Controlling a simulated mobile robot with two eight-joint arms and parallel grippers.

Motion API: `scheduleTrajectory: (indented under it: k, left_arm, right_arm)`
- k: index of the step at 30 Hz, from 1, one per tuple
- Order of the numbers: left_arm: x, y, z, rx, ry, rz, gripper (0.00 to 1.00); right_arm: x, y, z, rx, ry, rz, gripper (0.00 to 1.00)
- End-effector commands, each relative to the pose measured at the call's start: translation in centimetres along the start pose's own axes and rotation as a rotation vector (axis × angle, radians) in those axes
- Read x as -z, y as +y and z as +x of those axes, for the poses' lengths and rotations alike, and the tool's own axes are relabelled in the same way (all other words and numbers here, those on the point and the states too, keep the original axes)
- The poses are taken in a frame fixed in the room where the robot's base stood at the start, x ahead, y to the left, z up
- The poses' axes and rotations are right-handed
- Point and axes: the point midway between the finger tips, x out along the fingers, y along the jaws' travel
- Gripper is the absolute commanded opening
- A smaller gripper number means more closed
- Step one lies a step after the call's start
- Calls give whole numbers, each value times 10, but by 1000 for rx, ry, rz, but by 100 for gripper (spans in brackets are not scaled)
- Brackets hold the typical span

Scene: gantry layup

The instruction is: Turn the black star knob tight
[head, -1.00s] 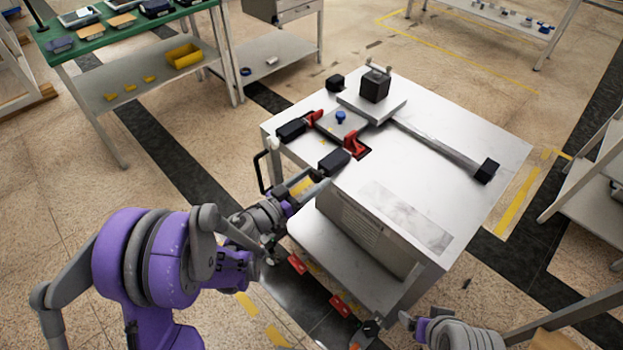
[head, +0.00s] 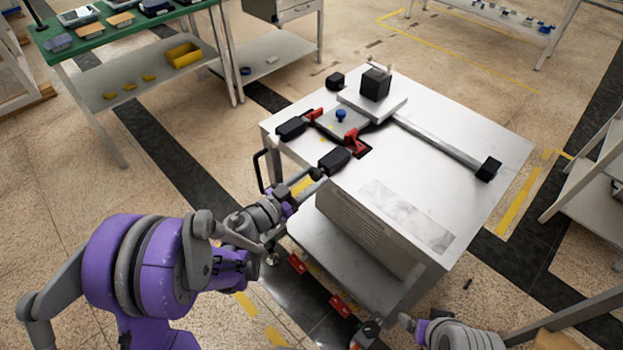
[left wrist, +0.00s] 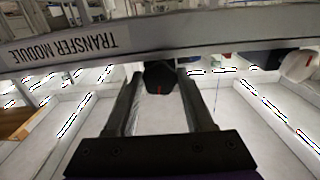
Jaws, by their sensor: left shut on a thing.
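The black star knob (left wrist: 160,77) shows in the left wrist view as a dark rounded piece with a small red mark, below the edge marked TRANSFER MODULE. My left gripper (left wrist: 160,90) has its two fingers on either side of it and is shut on it. In the head view my left gripper (head: 314,180) is at the near left edge of the steel bench (head: 455,130), beside a black block (head: 334,160). There the knob cannot be told apart from the gripper.
On the bench top are red clamps (head: 355,144), a blue knob (head: 341,115), a black cube (head: 375,85) and a long bar (head: 435,143) ending in a black block. A lower shelf (head: 335,262) lies below. A green table (head: 105,45) stands at the back left.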

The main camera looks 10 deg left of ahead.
Motion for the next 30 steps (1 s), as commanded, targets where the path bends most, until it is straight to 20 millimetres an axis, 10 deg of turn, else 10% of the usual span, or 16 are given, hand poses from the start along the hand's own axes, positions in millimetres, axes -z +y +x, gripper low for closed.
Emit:
scheduleTrajectory:
  k: [30]
  left_arm:
    - [0, -1, 0, 0, 1, 961, 0]
  right_arm:
    - [-11, 0, 28, 0, -10, 0, 86]
